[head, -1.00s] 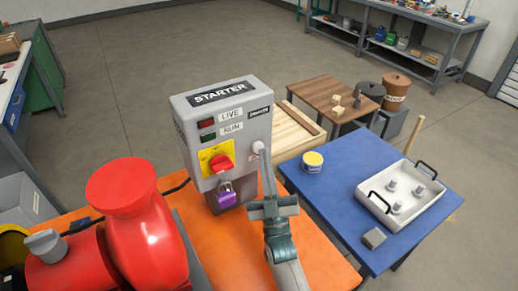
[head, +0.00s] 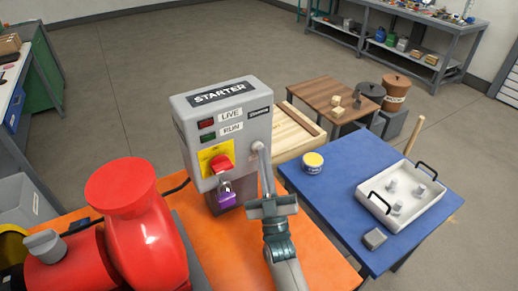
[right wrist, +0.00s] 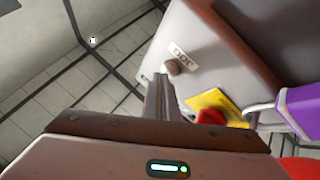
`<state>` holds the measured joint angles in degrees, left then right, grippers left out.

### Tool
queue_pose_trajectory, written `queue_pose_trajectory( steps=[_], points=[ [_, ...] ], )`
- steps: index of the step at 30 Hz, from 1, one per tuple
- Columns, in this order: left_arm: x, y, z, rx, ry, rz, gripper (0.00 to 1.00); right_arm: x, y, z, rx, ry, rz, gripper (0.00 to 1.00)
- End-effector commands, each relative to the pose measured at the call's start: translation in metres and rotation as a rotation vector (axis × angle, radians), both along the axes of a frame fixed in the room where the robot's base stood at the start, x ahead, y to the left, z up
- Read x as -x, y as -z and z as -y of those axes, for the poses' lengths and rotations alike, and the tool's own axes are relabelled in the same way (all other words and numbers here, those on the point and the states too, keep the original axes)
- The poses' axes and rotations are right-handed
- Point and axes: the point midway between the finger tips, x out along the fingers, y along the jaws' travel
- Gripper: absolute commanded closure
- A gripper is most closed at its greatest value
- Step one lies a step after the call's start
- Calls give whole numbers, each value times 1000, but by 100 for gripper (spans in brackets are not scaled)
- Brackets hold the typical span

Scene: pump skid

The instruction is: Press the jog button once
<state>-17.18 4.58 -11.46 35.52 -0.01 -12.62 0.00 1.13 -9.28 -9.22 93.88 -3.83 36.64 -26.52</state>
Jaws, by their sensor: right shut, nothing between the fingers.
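The grey starter box (head: 224,125) stands on the orange bench. It has a red switch handle (head: 219,164) on a yellow plate, and a purple padlock (head: 226,193) hangs below. The round jog button (right wrist: 173,68) is on the box's side, by the JOG label (right wrist: 184,50) in the right wrist view. My right gripper (head: 260,150) is shut and empty, its tips at the button. The tips also show in the right wrist view (right wrist: 160,82), close beside the button. I cannot tell whether they touch it. In the head view the tips largely hide the button. My left gripper is not in view.
A red pump (head: 140,225) stands left of the box on the orange bench (head: 325,245). To the right, a blue table (head: 345,205) holds a white tray (head: 404,212), a yellow-lidded tin (head: 313,162) and a grey block (head: 375,238). Open floor lies behind.

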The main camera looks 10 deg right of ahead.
Motion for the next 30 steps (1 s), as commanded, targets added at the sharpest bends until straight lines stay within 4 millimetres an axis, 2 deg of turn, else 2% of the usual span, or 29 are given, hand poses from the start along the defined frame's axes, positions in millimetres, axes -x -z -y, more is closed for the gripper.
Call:
queue_pose_trajectory(
  steps=[19, 30],
  points=[
    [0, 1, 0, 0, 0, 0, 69, -3, 0, -1, 0, 0, 0, 100],
    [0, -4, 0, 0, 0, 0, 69, 10, -1, 4, 1, 1, 0, 100]
  ],
)
